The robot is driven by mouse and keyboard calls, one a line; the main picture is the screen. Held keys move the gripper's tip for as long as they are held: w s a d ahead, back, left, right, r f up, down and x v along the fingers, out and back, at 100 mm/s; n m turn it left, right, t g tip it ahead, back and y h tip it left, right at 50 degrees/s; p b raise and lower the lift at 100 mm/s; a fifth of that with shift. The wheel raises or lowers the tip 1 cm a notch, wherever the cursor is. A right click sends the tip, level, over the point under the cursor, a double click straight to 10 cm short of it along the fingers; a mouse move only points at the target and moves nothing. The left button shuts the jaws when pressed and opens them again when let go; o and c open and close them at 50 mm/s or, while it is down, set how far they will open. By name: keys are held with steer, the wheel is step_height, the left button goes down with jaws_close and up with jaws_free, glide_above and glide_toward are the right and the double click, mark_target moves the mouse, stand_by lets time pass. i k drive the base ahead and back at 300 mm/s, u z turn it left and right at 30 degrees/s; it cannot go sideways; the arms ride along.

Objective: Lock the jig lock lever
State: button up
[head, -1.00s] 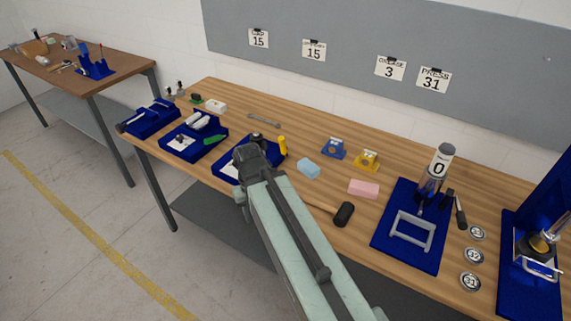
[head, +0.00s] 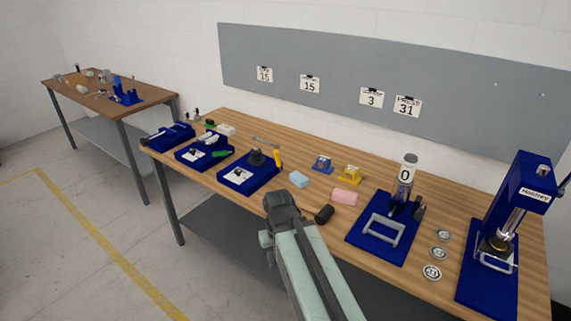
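A blue jig base (head: 357,243) lies on the wooden bench right of centre, with a grey U-shaped frame (head: 384,228) on it. A cylinder marked 0 (head: 404,180) stands upright at its back. A dark part (head: 418,211) shows beside the cylinder; I cannot tell whether it is the lock lever or how it is set. A tall blue press (head: 515,200) with a silver bar (head: 490,262) stands at the far right. My gripper (head: 280,203) is at the bench's front edge, left of the jig and apart from it. Its fingers are not clear.
Numbered discs (head: 439,253) lie between jig and press. Blue trays (head: 258,184) fill the bench's left part.

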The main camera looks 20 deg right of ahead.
mark_target(277, 158)
steer(key=z, duration=0.15)
steer(key=i, duration=1)
steer(key=u, duration=1.55)
steer(key=k, duration=1)
steer(key=z, duration=0.35)
steer(key=i, duration=0.45)
steer(key=u, duration=0.05)
